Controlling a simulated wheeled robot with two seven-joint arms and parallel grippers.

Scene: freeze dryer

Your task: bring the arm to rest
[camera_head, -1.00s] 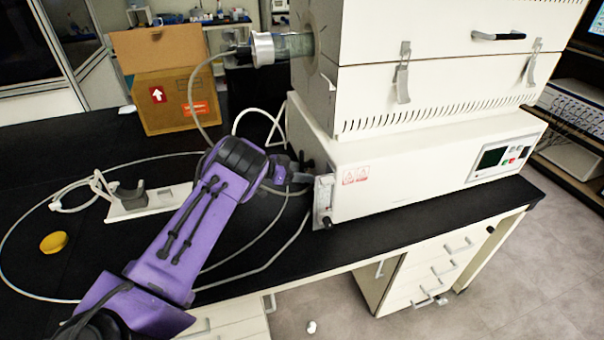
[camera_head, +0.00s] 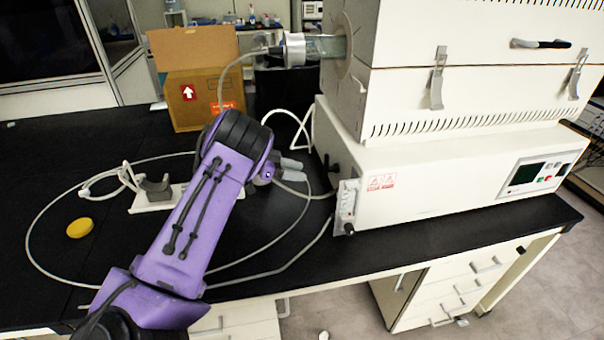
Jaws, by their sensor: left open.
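My left arm, purple with black joints, reaches in from the lower left over the black bench top. My left gripper (camera_head: 287,168) is open and small in view, just past the arm's round black joint, with grey fingers pointing right. It is left of the white furnace's base unit (camera_head: 445,175) and apart from it. Nothing shows between its fingers, though the arm hides part of it. My right gripper is not in view.
A cardboard box (camera_head: 203,98) stands at the back. A white stand with a grey cradle (camera_head: 153,187) and a yellow disc (camera_head: 80,228) lie left, within a looped white hose (camera_head: 38,232). A glass tube with a metal flange (camera_head: 294,50) juts from the furnace (camera_head: 445,100).

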